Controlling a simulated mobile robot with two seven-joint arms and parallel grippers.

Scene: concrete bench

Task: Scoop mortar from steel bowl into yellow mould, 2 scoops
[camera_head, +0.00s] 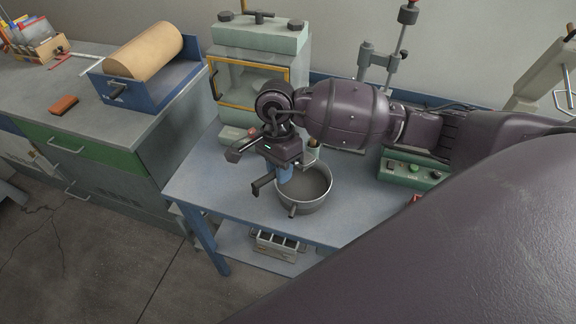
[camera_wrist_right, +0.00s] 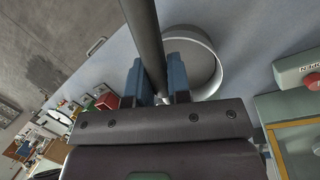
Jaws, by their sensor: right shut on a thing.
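The steel bowl (camera_head: 318,203) stands upright on the blue-grey bench, and its rim also shows in the wrist view (camera_wrist_right: 207,42). Its inside looks grey; I cannot tell how much mortar is in it. My right gripper (camera_head: 285,174) is over the bowl's left side, pointing down. Its blue fingers (camera_wrist_right: 158,82) are shut on a dark rod-like handle (camera_wrist_right: 148,35), which runs out of the top of the wrist view. The working end of this tool is hidden. I cannot make out a yellow mould. My left gripper is not in view.
A green press-like cabinet with a yellow-framed window (camera_head: 240,80) stands behind the gripper. A green control box (camera_head: 412,172) is right of the bowl. A grey compartmented mould (camera_head: 278,244) is on the lower shelf. The bench's front left is clear.

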